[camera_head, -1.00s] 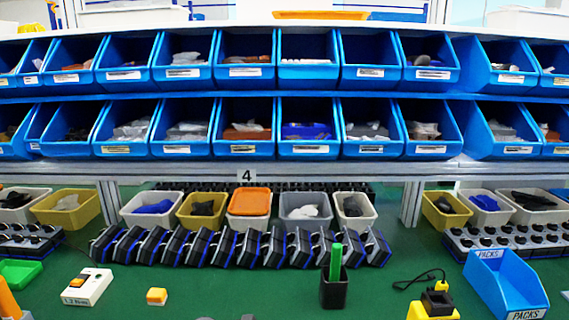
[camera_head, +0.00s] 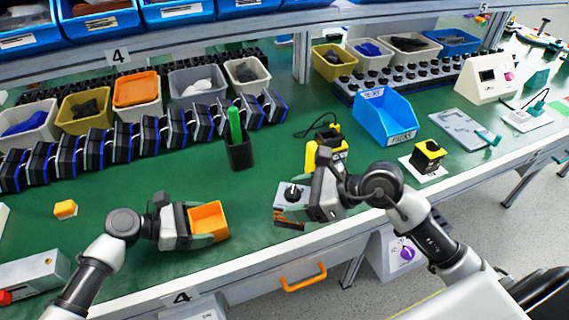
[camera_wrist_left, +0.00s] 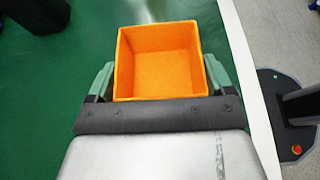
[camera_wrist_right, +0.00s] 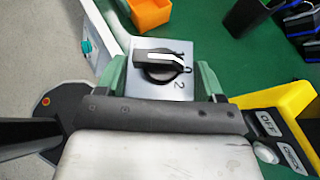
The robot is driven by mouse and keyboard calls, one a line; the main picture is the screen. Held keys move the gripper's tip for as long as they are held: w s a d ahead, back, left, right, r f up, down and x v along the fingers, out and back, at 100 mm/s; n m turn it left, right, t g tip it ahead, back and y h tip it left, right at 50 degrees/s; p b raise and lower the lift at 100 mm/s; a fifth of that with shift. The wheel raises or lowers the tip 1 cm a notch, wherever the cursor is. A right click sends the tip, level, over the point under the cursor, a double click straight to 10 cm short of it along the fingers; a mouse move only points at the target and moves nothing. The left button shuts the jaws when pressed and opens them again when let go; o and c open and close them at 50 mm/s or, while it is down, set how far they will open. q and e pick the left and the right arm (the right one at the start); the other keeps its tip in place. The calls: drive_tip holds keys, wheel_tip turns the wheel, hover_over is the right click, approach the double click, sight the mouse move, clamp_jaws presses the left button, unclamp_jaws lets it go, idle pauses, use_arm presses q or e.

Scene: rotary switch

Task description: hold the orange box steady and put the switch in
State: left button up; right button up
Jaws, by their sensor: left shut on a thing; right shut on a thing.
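The open, empty orange box (camera_head: 209,219) stands on the green bench near its front edge. My left gripper (camera_head: 190,224) is shut on the box, with one green fingertip on each side of it in the left wrist view (camera_wrist_left: 160,62). The rotary switch (camera_head: 292,194) has a grey square face and a black knob. My right gripper (camera_head: 300,202) is shut on it, to the right of the box and apart from it. In the right wrist view the switch (camera_wrist_right: 160,67) shows its knob and markings between the green fingertips. Its underside is mostly hidden.
A black holder with a green item (camera_head: 238,145) stands behind the box. A yellow device (camera_head: 325,150) stands just behind my right gripper. A blue packs bin (camera_head: 385,118) is further right. A small orange-yellow block (camera_head: 65,209) lies at left. Bench between box and switch is clear.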

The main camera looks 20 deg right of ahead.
drive_tip(key=w+a+n+g+y, duration=0.1)
drive_tip(key=w+a+n+g, duration=0.2)
drive_tip(key=a, duration=0.5)
drive_tip(key=w+a+n+g+y, duration=0.1)
drive_tip(key=w+a+n+g, duration=0.2)
drive_tip(key=w+a, duration=0.3)
drive_tip(key=a, duration=0.3)
drive_tip(key=shift+a+r+n+g, duration=0.15)
drive_tip(key=shift+r+n+g, duration=0.1)
drive_tip(key=shift+n+g, duration=0.15)
drive_tip(key=shift+w, duration=0.1)
drive_tip(key=shift+f, duration=1.05)
drive_tip(key=shift+f, duration=0.1)
